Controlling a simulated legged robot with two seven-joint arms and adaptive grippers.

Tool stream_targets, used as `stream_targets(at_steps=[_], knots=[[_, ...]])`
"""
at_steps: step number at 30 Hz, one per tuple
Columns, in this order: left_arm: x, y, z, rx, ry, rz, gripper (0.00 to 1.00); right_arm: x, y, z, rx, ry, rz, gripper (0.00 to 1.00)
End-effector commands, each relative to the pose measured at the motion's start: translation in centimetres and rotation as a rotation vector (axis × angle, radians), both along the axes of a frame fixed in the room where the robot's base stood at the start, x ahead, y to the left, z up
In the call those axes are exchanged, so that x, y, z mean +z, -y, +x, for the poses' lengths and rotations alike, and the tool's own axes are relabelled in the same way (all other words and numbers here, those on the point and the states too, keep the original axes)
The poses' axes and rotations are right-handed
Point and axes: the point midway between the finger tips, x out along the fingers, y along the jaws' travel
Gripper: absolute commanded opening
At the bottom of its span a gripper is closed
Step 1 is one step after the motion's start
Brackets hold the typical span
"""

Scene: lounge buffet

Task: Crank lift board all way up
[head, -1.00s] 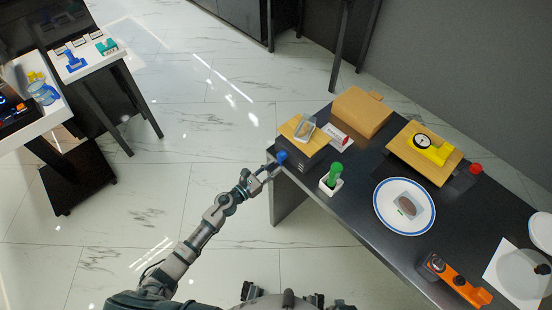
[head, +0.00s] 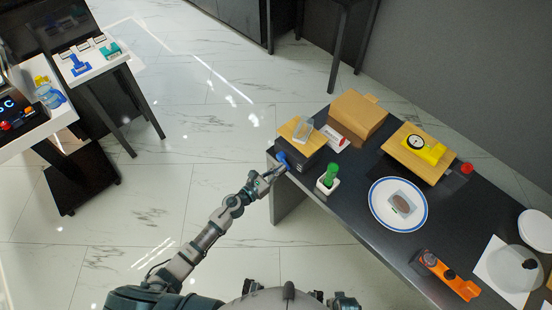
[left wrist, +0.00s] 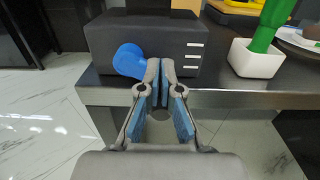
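The lift board (head: 288,130) is a small wooden plate on top of a dark box (head: 308,156) at the table's left end, with a clear container on it. A blue crank knob (left wrist: 128,61) sticks out of the box's front. In the head view the knob (head: 282,157) is partly hidden by my left gripper (head: 281,168). In the left wrist view my left gripper (left wrist: 160,68) has its fingertips close together, just right of the knob and in front of the box (left wrist: 150,35). Nothing shows between them. My right gripper is not in view.
A cardboard-coloured box (head: 357,114), a wooden board with a yellow-and-black dial device (head: 409,158), a blue-rimmed plate (head: 383,215) and an orange tool (head: 451,275) share the dark table. Open floor lies left.

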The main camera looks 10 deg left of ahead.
Motion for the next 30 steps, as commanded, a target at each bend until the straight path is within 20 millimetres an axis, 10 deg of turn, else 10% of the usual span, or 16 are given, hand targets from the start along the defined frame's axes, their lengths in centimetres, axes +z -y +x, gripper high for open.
stream_targets(at_steps=[23, 30], knots=[[1.5, 0.8, -0.8, -0.006, -0.013, 0.006, 0.00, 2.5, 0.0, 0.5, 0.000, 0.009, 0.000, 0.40], [1.5, 0.8, -0.9, -0.006, -0.013, 0.006, 0.46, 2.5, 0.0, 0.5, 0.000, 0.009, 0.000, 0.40]])
